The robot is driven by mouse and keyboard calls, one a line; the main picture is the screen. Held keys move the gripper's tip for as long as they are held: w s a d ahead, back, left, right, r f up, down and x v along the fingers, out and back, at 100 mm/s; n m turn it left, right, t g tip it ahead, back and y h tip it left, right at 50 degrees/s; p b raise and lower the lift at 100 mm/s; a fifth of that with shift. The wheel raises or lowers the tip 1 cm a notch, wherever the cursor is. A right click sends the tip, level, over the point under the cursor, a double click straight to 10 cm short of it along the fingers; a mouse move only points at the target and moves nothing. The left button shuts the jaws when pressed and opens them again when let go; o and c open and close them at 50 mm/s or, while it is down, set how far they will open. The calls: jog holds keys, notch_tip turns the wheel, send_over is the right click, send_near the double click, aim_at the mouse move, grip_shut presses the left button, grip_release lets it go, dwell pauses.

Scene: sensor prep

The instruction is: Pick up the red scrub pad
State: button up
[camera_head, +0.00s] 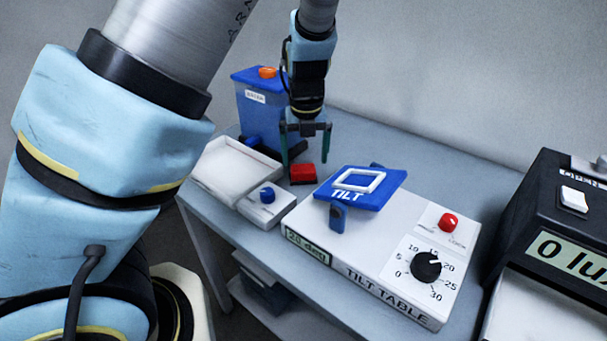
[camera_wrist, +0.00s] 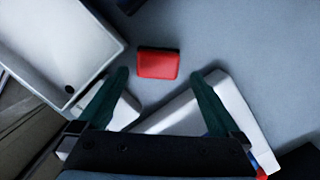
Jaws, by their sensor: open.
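The red scrub pad (camera_head: 302,174) is a small red block lying on the grey table, between the white tray and the tilt table. In the wrist view the red pad (camera_wrist: 158,63) lies past the fingertips, roughly centred between them. My gripper (camera_head: 305,150) is open and points down above and close to the pad. In the wrist view the two dark green fingers of my gripper (camera_wrist: 166,73) are spread wide with nothing between them. The pad is not touched by either finger in the wrist view.
A white tray (camera_head: 215,180) and a small box with a blue knob (camera_head: 267,195) stand left of the pad. The tilt table (camera_head: 400,235) is close on the right. A blue container (camera_head: 262,115) stands behind. A black lux box (camera_head: 560,215) is far right.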

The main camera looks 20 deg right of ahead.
aim_at(303, 168)
jog(key=f, duration=0.5)
jog(key=shift+w, duration=0.4)
jog(key=shift+a, duration=0.1)
jog(key=c, duration=1.3)
jog(key=shift+o, duration=0.2)
notch_tip(303, 168, up, 10)
jog(key=shift+r+p, duration=0.1)
jog(key=shift+p, duration=0.2)
jog(key=o, duration=1)
jog(key=shift+c, duration=0.2)
jog(key=c, duration=0.7)
